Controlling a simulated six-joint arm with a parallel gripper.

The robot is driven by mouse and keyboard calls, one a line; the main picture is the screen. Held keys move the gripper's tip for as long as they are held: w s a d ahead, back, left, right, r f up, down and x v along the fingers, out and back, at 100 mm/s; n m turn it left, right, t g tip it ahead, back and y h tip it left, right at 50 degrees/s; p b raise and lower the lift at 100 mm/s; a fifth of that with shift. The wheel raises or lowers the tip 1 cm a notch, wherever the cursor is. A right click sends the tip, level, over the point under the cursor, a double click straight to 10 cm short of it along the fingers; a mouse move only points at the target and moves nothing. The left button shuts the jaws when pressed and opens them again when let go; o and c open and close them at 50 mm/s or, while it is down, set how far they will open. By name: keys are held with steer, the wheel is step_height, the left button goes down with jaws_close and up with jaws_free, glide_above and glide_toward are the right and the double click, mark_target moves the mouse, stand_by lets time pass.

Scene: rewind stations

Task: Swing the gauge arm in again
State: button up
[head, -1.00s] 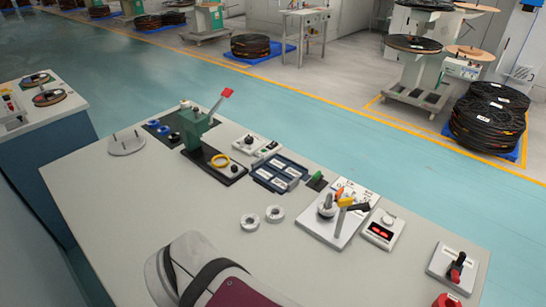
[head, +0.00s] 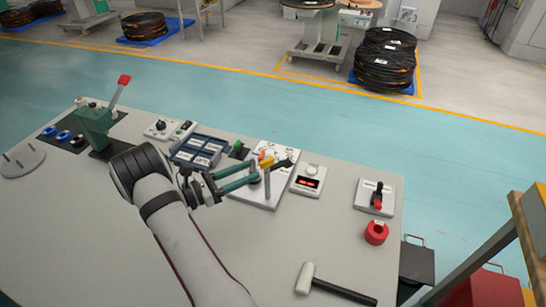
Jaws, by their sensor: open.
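The gauge station is a white plate (head: 270,199) on the bench, with a grey upright post, an orange piece and a yellow piece on it. A dark bar (head: 285,164), which looks like the gauge arm, extends to the right beside the yellow piece (head: 266,163). My gripper (head: 257,171) has teal fingers, parted, pointing right over the plate's left part. The fingertips lie close to the post and yellow piece in the picture. Contact cannot be told, and the fingers hide part of the station.
A control box with a red display (head: 308,180) stands just right of the plate. Blue trays (head: 199,151) and a green lever press (head: 95,128) are to the left. A red switch box (head: 376,198), a red ring (head: 376,232) and a mallet (head: 335,287) are on the right.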

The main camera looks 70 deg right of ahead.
mark_target(277, 165)
steer(key=x, duration=0.9)
steer(key=shift+s+d, duration=0.25)
steer(key=shift+c, duration=0.3)
jaws_close()
stand_by(0.6)
